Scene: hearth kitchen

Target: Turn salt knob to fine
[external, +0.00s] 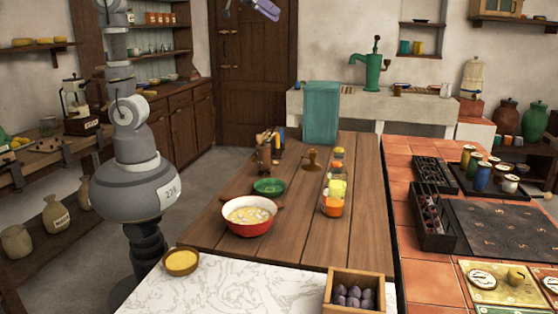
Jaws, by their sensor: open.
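At the bottom right corner, yellow panels (507,296) lie on the orange tiled counter. They carry pale round dials, and a yellow knob (516,276) stands on one of them. The lettering is too small to read, so I cannot tell which dial is for salt or where it is set. The right part of the panels is cut off by the frame. My gripper (256,7) shows only partly at the top edge, open, high above the room and far from the panels. No object shows in it.
A dark slab (505,232), a rack of jars (484,177) and a dark tray (431,215) lie on the tiles behind the panels. A red pot (248,229) and bottles stand on the wooden table (355,245). A wooden box (355,306) sits at the front.

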